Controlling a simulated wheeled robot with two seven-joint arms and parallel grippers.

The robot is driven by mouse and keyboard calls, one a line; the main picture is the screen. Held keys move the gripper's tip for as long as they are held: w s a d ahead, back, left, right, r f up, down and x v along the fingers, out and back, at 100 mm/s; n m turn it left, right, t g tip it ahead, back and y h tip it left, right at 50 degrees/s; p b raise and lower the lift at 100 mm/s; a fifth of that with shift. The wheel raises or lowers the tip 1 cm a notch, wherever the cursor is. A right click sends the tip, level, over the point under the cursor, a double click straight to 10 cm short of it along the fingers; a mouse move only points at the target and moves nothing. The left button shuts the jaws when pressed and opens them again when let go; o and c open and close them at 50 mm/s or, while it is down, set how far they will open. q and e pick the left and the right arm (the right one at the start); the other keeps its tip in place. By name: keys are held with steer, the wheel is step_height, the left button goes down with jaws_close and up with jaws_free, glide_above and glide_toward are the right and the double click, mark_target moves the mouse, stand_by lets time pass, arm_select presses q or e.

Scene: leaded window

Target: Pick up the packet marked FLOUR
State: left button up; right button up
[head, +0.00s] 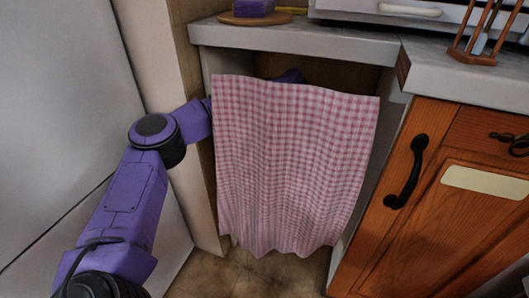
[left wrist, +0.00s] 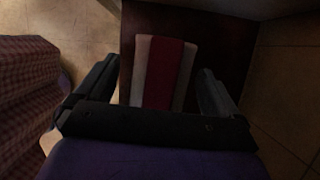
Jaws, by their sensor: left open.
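In the left wrist view, a packet (left wrist: 164,76) with a red middle band between pale bands lies or stands on a dark reddish-brown surface (left wrist: 223,38). No FLOUR marking can be read on it. My left gripper (left wrist: 158,70) is open, its two fingers apart on either side of the packet in the picture. I cannot tell how far the packet is from the fingers. In the head view, my left arm reaches behind a pink checked curtain (head: 292,165), which hides the gripper and the packet. My right gripper is not in view.
The curtain hangs under the counter (head: 290,40); it also shows at the left of the left wrist view (left wrist: 28,100). Wooden cabinets (head: 440,220) stand at the right, and a pale panel (head: 50,100) at the left.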

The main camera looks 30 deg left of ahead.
arm_select(q)
jaws_close()
steer(key=shift+r, duration=0.2)
